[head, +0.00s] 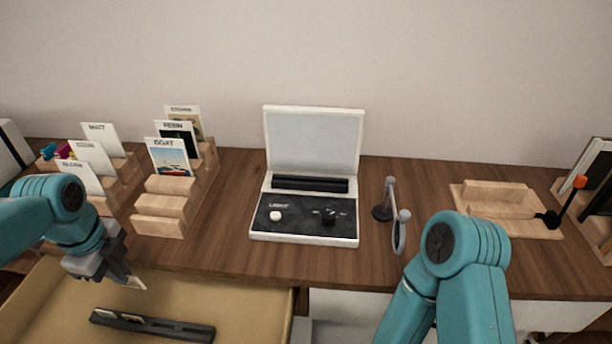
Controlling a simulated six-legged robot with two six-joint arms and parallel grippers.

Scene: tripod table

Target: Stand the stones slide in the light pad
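The light pad (308,225) stands open mid-table. It has a black front marked LIGHT, a dark slotted bar (310,184) and an upright pale screen (314,143). The bar's slot looks empty. My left gripper (134,281) is low at the left, over the open drawer. A small pale piece like a slide shows at its fingertips, apparently gripped; its picture cannot be read. A dark slotted holder (165,326) lies in the drawer below, with pale pieces in its left slots. A card (184,121) at the back left seems labelled STONES. My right gripper is out of view.
Wooden stepped racks with cards (160,207) stand at the left. A small stand with a round lens (383,212) is right of the pad. A wooden tray (480,226) with an orange-tipped tool (567,202) lies further right. The drawer (250,300) is open in front.

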